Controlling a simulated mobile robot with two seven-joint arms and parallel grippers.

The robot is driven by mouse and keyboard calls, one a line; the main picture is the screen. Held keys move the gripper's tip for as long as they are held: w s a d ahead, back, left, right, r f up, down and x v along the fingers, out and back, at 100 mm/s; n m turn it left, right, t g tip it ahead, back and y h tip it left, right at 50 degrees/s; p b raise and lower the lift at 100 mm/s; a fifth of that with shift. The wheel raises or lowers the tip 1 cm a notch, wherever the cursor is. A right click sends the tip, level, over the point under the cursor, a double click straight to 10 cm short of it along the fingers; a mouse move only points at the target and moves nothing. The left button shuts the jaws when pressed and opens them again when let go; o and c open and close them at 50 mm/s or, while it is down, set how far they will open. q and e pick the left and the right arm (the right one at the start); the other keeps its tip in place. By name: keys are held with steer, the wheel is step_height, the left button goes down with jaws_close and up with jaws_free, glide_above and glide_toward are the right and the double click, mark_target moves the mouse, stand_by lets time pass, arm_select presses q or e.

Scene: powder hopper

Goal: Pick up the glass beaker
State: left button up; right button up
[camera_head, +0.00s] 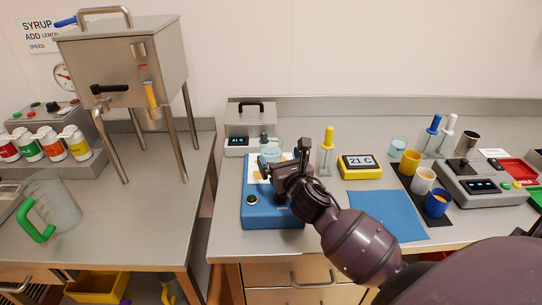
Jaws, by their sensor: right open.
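A clear glass beaker (272,148) with pale blue contents is at the back of the blue device (256,208) on the right bench. My right gripper (284,162) is open, with its dark fingers in front of the beaker's lower part and partly hiding it. I cannot tell whether the fingers touch the beaker or are around it. A smaller clear glass (398,147) with pale blue contents stands farther right. My left gripper is out of view.
A metal box (249,127) stands behind the beaker. A yellow-handled tool (327,150) stands upright close to the gripper's right, beside a yellow display (360,167). Cups (424,180) and a scale (478,183) stand farther right. A green-handled jug (55,200) and steel hopper (125,70) are left.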

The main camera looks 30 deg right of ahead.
mark_target(276, 148)
steer(key=shift+x, duration=2.85)
steer(key=shift+s+d+r, duration=0.1)
steer(key=shift+d, duration=0.05)
steer(key=c, duration=1)
steer(key=shift+c, duration=0.7)
steer(key=shift+r, duration=0.25)
